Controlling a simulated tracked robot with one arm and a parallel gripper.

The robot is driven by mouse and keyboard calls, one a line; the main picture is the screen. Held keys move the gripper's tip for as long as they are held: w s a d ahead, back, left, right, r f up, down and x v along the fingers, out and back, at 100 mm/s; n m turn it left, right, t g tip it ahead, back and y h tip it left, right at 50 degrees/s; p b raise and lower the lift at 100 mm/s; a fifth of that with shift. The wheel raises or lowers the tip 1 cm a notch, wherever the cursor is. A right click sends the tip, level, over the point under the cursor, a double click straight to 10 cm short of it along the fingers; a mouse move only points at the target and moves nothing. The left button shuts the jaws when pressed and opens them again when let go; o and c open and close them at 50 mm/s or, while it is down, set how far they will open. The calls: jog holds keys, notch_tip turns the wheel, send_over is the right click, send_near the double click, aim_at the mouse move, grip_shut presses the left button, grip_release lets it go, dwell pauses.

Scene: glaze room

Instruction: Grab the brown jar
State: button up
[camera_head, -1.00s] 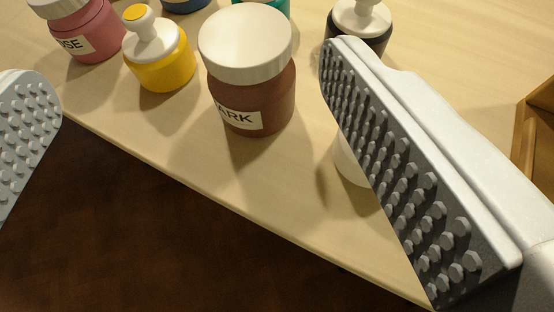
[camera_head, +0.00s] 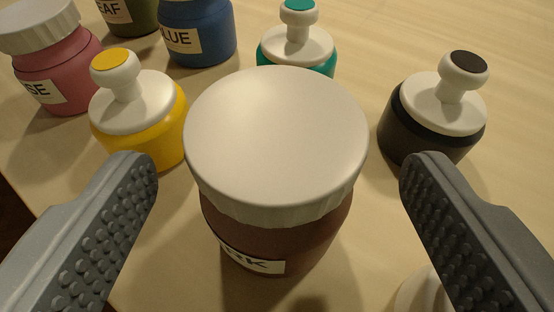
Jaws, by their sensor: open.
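The brown jar (camera_head: 290,232) stands upright on the table, with a wide white lid (camera_head: 277,140) and a label of which "RK" shows. It is in the middle of the view, between the two fingers of my gripper (camera_head: 279,180). My gripper is open, one finger to the left of the jar and one to the right. A gap shows between each finger and the jar. The lower right part of the jar is in shadow.
A yellow pot (camera_head: 150,135) stands close by the left finger and a black pot (camera_head: 425,140) by the right finger. Behind are a teal pot (camera_head: 310,62), a blue jar (camera_head: 197,45), a green jar (camera_head: 140,22) and a pink jar (camera_head: 62,75). A whitish object (camera_head: 420,295) is partly hidden behind the right finger.

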aim_at(275, 120)
jog(key=shift+r+x, duration=0.15)
jog(key=shift+x, duration=1.15)
jog(key=shift+r+x, duration=0.2)
jog(key=shift+x, duration=1.15)
jog(key=shift+a, duration=0.1)
jog(key=c, duration=1.3)
